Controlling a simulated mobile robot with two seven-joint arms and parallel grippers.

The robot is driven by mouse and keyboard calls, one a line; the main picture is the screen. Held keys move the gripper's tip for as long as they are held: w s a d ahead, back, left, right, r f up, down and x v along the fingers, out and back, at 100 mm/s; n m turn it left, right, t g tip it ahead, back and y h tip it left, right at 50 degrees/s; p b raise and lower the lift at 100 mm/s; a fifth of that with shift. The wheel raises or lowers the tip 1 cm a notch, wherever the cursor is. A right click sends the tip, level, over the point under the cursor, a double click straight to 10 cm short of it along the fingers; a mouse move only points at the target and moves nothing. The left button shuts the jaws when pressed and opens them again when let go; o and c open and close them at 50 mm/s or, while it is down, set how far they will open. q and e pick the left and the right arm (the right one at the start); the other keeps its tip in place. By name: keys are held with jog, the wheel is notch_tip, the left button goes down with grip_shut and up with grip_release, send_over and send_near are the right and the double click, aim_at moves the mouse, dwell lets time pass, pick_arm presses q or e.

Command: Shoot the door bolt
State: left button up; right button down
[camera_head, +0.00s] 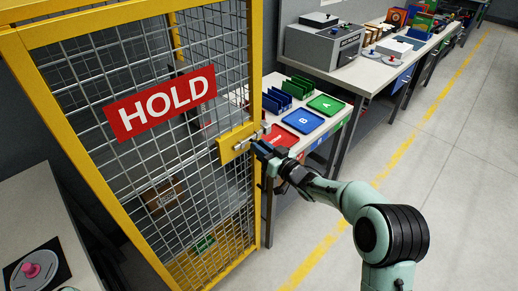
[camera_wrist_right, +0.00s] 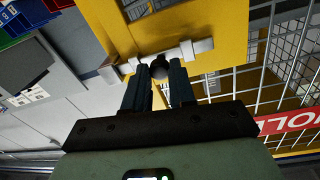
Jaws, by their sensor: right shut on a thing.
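The door is a yellow-framed wire mesh gate with a red HOLD sign (camera_head: 160,103). A yellow plate (camera_head: 232,146) on its right edge carries the door bolt. In the right wrist view the bolt is a silver bar (camera_wrist_right: 197,47) lying across the yellow plate (camera_wrist_right: 218,80), with a dark round knob (camera_wrist_right: 160,69) on it. My right gripper (camera_head: 259,148) reaches the plate from the right. In the wrist view its two dark fingers (camera_wrist_right: 164,75) are closed around the knob, hiding part of it and the bar. My left gripper is not in view.
Behind the gate stands a bench with blue (camera_head: 303,121), red (camera_head: 277,137) and green (camera_head: 326,104) trays. A grey machine (camera_head: 325,43) sits on a farther bench. A table (camera_head: 50,215) is at the left. The floor at the right is clear.

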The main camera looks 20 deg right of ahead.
jog(key=c, duration=0.9)
grip_release()
jog(key=shift+w+d, duration=0.1)
jog(key=shift+d, duration=0.2)
jog(key=shift+c, duration=0.2)
jog(key=shift+a, duration=0.1)
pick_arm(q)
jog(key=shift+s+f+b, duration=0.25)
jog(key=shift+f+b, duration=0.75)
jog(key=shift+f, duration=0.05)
pick_arm(e)
jog(key=v, duration=1.3)
jog(key=shift+s, duration=0.3)
